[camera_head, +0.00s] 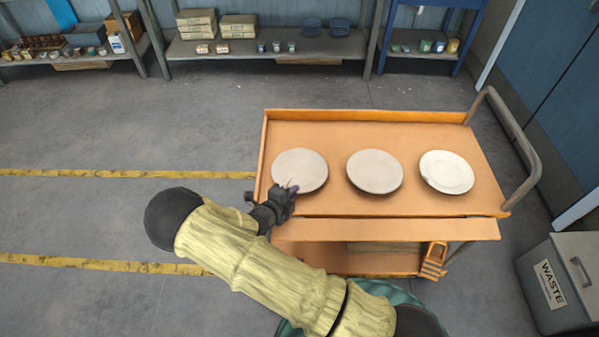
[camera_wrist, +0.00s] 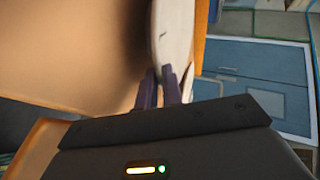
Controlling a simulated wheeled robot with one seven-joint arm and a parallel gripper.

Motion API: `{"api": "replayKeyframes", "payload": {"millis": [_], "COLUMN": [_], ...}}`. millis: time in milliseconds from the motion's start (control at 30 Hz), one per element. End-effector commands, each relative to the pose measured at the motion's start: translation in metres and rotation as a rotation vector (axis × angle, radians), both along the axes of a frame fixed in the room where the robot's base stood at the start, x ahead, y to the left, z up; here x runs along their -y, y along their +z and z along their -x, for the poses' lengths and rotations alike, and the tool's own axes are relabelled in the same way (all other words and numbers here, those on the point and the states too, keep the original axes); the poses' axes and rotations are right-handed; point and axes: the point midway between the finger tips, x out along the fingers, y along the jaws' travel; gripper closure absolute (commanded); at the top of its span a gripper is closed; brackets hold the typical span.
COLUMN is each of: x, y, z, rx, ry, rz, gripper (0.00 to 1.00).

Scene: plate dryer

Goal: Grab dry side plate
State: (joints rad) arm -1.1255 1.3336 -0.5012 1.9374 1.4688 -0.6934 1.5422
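Three round side plates lie in a row on the tray of an orange cart (camera_head: 400,133). The left plate (camera_head: 300,166) and middle plate (camera_head: 375,172) look beige-grey; the right plate (camera_head: 447,172) is whiter. My gripper (camera_head: 291,189) is at the near rim of the left plate. In the wrist view, that plate (camera_wrist: 174,30) shows nearly edge-on, with a dark mark on it. Its rim reaches the tips of my dark purple gripper fingers (camera_wrist: 162,78), which are close together on either side of it. Whether they press on the rim is unclear.
The cart has raised edges and a grey handle (camera_head: 520,140) at right. A waste bin (camera_head: 562,280) stands at lower right. Shelves (camera_head: 265,46) with boxes and dishes line the back wall. The floor left of the cart is clear.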

Motion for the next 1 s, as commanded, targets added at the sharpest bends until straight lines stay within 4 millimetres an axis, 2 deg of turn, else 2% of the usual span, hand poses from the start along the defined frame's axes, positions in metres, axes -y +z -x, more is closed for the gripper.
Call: {"api": "replayKeyframes", "payload": {"millis": [467, 667, 1000], "x": [0.0, 0.0, 0.0], "y": [0.007, 0.029, 0.083], "z": [0.0, -0.001, 0.0], "rx": [0.001, 0.003, 0.003], "ry": [0.0, -0.001, -0.002], "rz": [0.0, -0.004, -0.003], "gripper": [1.0, 1.0, 1.0]}}
